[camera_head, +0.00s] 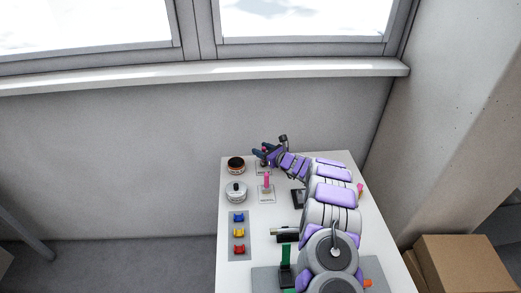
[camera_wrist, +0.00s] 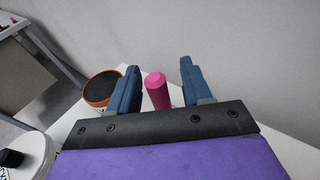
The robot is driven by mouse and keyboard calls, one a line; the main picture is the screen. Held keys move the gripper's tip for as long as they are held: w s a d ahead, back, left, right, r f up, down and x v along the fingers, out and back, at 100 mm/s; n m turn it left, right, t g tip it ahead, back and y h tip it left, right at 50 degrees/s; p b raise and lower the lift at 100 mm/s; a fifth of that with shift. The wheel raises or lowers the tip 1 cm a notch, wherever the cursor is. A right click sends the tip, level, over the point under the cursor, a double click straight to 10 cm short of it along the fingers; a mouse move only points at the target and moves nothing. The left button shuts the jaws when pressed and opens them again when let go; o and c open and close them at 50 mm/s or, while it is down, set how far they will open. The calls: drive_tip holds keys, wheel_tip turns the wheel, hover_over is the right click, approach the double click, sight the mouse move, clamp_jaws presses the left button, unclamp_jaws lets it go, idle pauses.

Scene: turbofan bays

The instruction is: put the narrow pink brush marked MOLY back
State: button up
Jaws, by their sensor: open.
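My gripper (camera_head: 263,153) is open over the far left part of the white table. In the wrist view a pink handle (camera_wrist: 157,90) stands between the two blue fingers, with gaps showing beside it; its lower part is hidden by my gripper. In the head view a pink brush (camera_head: 267,181) stands upright on a small pale holder (camera_head: 267,196), nearer than my gripper. Another pink thing (camera_head: 360,188) shows at the table's right edge, partly behind my arm. No MOLY marking is legible, so I cannot tell which is the named brush.
Left of my gripper is a dark-topped orange-rimmed jar (camera_head: 236,164), also in the wrist view (camera_wrist: 102,88). A white jar (camera_head: 236,192) and a grey tray (camera_head: 232,253) with blue, red and yellow pieces stand nearer. A wall is behind; cardboard boxes (camera_head: 465,265) are at right.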

drive_tip(key=p+v, duration=0.2)
drive_tip(key=v, duration=0.9)
drive_tip(key=s+a+r+n+g+y, duration=0.25)
drive_tip(key=s+a+r+n, duration=0.2)
drive_tip(key=a+r, duration=0.25)
drive_tip(key=s+a+r+n+g+y, duration=0.1)
drive_tip(key=s+a+r+n+g, duration=0.25)
drive_tip(key=s+a+r, duration=0.3)
drive_tip(key=s+a+r+n+g+h, duration=0.1)
drive_tip(key=s+a+r+n+g, duration=0.3)
drive_tip(key=s, duration=0.4)
drive_tip(key=s+a+r+n+g, duration=0.2)
drive_tip(key=s+r+n, duration=0.3)
drive_tip(key=s, duration=0.4)
drive_tip(key=s+d+f+n+g+h, duration=0.1)
drive_tip(key=s+d+n+h, duration=0.25)
drive_tip(key=s, duration=0.45)
drive_tip(key=s+d+f+n+g+h, duration=0.15)
drive_tip(key=s+n, duration=0.25)
drive_tip(key=s, duration=0.4)
drive_tip(key=s+d+f+n+h, duration=0.1)
drive_tip(key=s+d+n+h, duration=0.2)
drive_tip(key=s+d+h, duration=0.5)
drive_tip(key=s+d, duration=0.6)
drive_tip(key=d, duration=0.1)
drive_tip(key=shift+s+d+t, duration=0.25)
drive_tip(key=shift+d+t, duration=0.1)
drive_tip(key=shift+d, duration=0.05)
